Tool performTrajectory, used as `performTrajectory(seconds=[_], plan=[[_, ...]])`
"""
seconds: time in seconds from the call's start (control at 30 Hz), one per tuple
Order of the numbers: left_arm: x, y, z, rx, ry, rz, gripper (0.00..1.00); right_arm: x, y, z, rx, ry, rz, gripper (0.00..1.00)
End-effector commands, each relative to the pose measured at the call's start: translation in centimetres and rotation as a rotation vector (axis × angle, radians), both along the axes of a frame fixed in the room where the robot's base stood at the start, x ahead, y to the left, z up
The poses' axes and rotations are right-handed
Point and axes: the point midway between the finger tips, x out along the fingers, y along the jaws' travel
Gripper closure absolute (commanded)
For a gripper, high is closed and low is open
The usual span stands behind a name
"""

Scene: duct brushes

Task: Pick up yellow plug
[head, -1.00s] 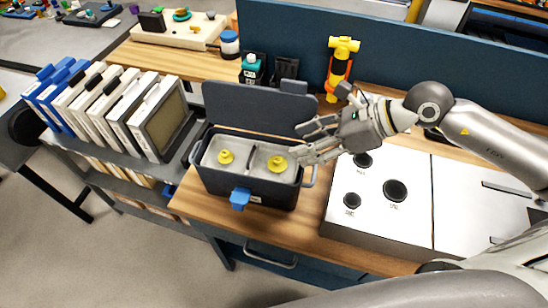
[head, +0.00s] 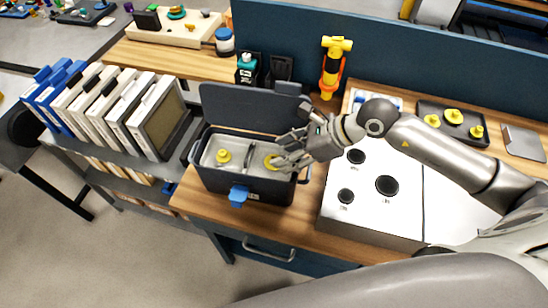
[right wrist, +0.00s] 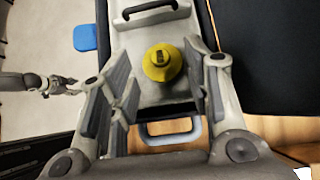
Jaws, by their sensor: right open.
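A yellow plug (head: 271,161) sits in the right compartment of a dark open box (head: 245,190), partly hidden by my gripper in the head view. Another yellow plug (head: 223,156) sits in the left compartment. My right gripper (head: 279,151) is open and empty, over the right compartment. In the right wrist view the right-hand plug (right wrist: 161,63) shows between the two spread fingers, with a gap on each side. A grey gripper that appears to be my left one (right wrist: 62,86) shows small at the left of that view; its opening is unclear.
The box's raised lid (head: 248,108) stands behind the compartments. A white panel with black knobs (head: 372,205) lies right of the box. A dark tray (head: 470,135) with several yellow plugs is at the back right. Framed filters (head: 105,105) stand at left.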

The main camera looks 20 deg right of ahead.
Motion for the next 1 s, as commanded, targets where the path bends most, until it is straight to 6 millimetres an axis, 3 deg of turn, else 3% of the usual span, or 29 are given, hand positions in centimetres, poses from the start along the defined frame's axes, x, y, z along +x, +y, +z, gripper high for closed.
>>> performTrajectory(seconds=[0.1, 0.3, 0.57, 0.67, 1.0], plan=[[0.1, 0.0, 1.5, 0.000, -0.002, 0.000, 0.55, 0.5, 1.1, -0.6, 0.003, 0.002, -0.001, 0.55], [0.3, 0.0, 1.9, -0.001, -0.005, 0.000, 0.55, 1.1, 2.0, -2.1, 0.001, 0.001, 0.000, 0.55], [0.4, 0.0, 1.8, 0.000, -0.006, 0.000, 0.55, 1.2, 2.1, -2.4, -0.002, -0.001, 0.000, 0.55], [0.4, 0.0, 1.8, 0.000, -0.006, 0.000, 0.55, 1.2, 2.1, -2.3, -0.001, -0.001, 0.000, 0.68], [0.4, 0.0, 1.9, 0.000, -0.006, 0.000, 0.55, 1.2, 2.1, -2.3, 0.000, -0.001, -0.001, 0.69]])
